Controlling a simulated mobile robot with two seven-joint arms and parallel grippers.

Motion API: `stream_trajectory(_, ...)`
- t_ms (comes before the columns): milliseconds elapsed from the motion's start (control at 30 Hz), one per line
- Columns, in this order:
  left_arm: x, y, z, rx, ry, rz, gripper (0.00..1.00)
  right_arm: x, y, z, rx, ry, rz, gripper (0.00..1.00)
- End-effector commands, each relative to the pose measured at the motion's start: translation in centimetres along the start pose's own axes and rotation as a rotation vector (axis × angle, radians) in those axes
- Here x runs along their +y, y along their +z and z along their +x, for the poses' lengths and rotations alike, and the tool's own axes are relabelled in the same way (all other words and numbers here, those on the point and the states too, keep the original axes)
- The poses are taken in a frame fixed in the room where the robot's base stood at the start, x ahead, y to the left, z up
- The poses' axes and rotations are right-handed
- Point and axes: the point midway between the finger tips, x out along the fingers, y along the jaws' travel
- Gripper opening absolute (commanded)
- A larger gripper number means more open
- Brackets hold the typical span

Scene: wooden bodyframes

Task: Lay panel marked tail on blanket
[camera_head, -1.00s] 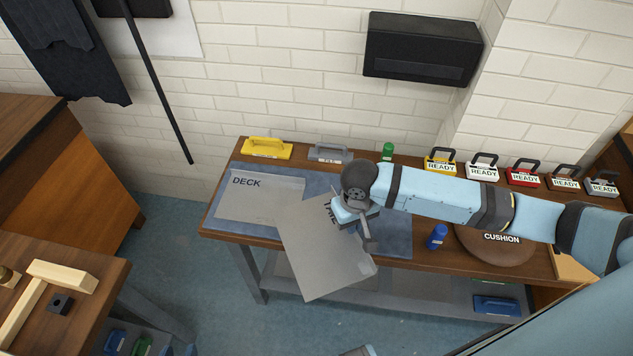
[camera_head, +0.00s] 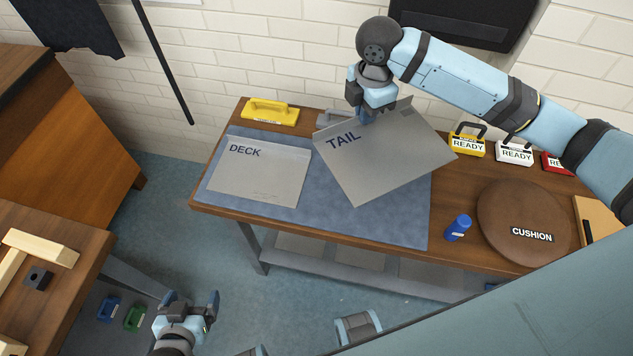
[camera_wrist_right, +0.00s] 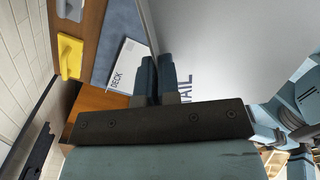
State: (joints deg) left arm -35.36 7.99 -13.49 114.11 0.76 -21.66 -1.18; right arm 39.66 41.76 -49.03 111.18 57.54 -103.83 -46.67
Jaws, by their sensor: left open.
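The grey panel marked TAIL (camera_head: 385,155) hangs over the right part of the blue blanket (camera_head: 400,222), tilted, its top edge in my right gripper (camera_head: 366,112). In the right wrist view, the right gripper (camera_wrist_right: 156,82) is shut on the panel (camera_wrist_right: 230,45). Whether the panel's lower edge touches the blanket I cannot tell. The panel marked DECK (camera_head: 260,172) lies on the blanket's left part; its corner also shows in the right wrist view (camera_wrist_right: 127,66). My left gripper (camera_head: 190,300) is open and empty, low at the bottom, away from the bench.
A yellow-handled tool (camera_head: 270,111) and a grey one (camera_head: 336,118) stand at the bench's back edge. A blue bottle (camera_head: 458,228) and the round cushion (camera_head: 525,228) stand right of the blanket. Several READY-tagged items, such as a yellow one (camera_head: 467,145), line the back.

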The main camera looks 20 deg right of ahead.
Motion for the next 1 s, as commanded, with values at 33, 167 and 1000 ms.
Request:
stream_trajectory(33, 0.0, 0.2, 0.1, 0.0, 0.0, 0.0, 0.89, 0.1, 0.1, -0.2, 0.0, 0.002, -0.034, 0.0)
stream_trajectory(167, 0.0, 0.1, 0.2, 0.002, 0.0, 0.0, 0.89, 0.2, 0.1, 0.5, 0.0, -0.002, -0.082, 0.0)
stream_trajectory(1000, -0.1, 0.1, 0.3, 0.004, -0.001, 0.001, 0.89, 0.2, 0.1, 16.0, -0.001, -0.001, -0.083, 0.0)
